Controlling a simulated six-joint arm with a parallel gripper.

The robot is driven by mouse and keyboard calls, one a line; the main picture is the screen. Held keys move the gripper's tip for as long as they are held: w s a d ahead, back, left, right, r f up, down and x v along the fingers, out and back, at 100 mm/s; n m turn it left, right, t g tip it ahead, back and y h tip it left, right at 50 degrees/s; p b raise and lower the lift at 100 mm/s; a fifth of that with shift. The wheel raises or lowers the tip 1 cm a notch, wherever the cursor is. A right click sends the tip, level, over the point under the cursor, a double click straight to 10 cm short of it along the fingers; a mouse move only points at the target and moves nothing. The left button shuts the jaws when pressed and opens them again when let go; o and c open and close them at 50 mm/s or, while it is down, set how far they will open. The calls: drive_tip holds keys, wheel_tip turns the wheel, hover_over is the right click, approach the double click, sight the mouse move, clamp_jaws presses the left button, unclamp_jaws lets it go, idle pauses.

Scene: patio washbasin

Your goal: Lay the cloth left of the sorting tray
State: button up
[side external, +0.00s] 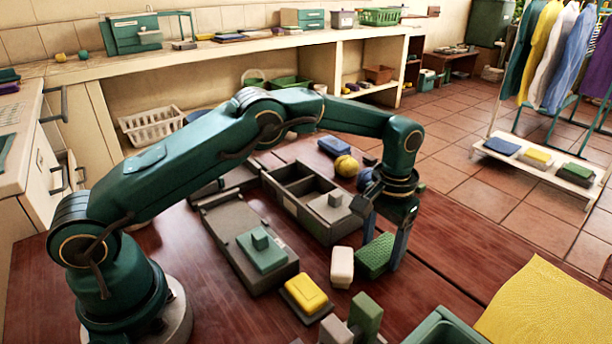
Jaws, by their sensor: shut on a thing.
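The sorting tray (283,204) is a grey-brown open box with compartments, in the middle of the table. My gripper (384,262) points down to the right of the tray's near end. It is shut on a green, textured, block-like piece (374,257), close to the table top. Whether this piece is a folded cloth or a sponge is hard to tell, and so is whether it touches the table. A yellow patterned cloth (545,308) lies flat at the lower right, apart from my gripper.
Left of the tray lies a flat grey tray (222,222) bearing a teal block (262,251). A yellow block (305,293) on a dark base and a white block (342,266) stand near my gripper. A yellow ball (346,166) is behind. Bare table shows at the lower left.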

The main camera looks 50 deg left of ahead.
drive_tip(key=shift+f, duration=0.15)
drive_tip(key=o, duration=1.3)
drive_tip(key=shift+o, duration=0.2)
